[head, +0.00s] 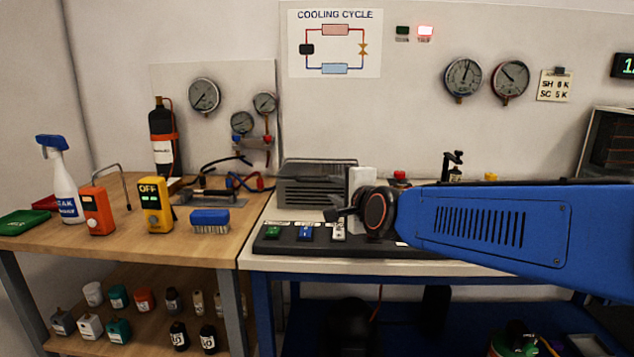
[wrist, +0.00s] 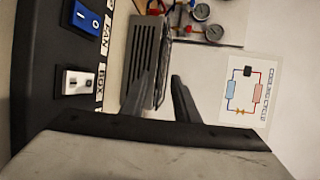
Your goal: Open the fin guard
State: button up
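A grey slatted unit (head: 312,190) stands on the right bench behind the switch panel; I take its slatted cover to be the fin guard. In the wrist view the slatted face (wrist: 146,52) runs along the upper middle. My gripper (head: 334,213) is in front of the unit's right end, above the panel. In the wrist view its two dark fingers (wrist: 162,78) are apart, with the unit's near end seen between them. I cannot tell whether they touch it.
The black switch panel (head: 330,240) with green, blue and white switches lies directly below my gripper. A red button (head: 399,176) and a black fitting (head: 453,162) stand behind my arm. The left bench holds a brush (head: 210,221), a yellow meter (head: 156,205) and gauges.

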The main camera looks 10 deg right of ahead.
aim_at(318, 181)
jog(key=w, duration=0.4)
jog(key=w+f, duration=0.1)
jog(key=w, duration=0.4)
jog(key=w+a+f, duration=0.1)
jog(key=w, duration=0.3)
jog(key=shift+w+f, duration=0.25)
jog(key=shift+w, duration=0.05)
grip_shut()
